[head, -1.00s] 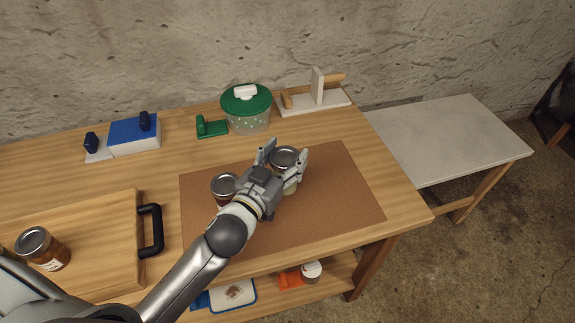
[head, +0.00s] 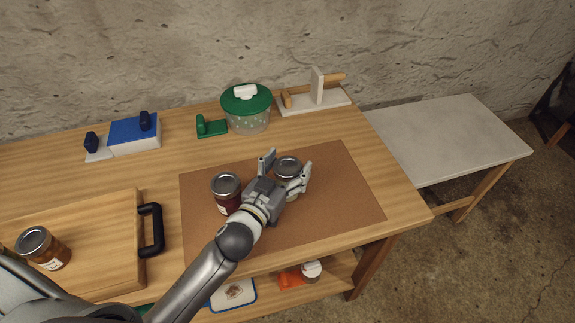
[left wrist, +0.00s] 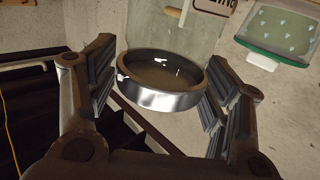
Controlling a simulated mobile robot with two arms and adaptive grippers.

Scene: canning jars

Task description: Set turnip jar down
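My left gripper (head: 286,172) reaches over the brown mat (head: 345,205), its fingers on either side of a metal-lidded jar (head: 288,162) with pale contents, which I take as the turnip jar. In the left wrist view the jar's round lid (left wrist: 160,85) sits between both finger pads of the left gripper (left wrist: 163,90), close against them. The jar is about upright; its base is hidden behind the gripper, so I cannot tell if it touches the mat. A dark red jar (head: 226,195) stands on the mat just left of the gripper. My right gripper is not in view.
An amber jar (head: 45,249) stands on the wooden board (head: 100,220) with a black handle. Behind the mat are a green-lidded container (head: 247,110), a green block (head: 211,128) and a white-and-wood stand (head: 315,95). The mat's right side is clear.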

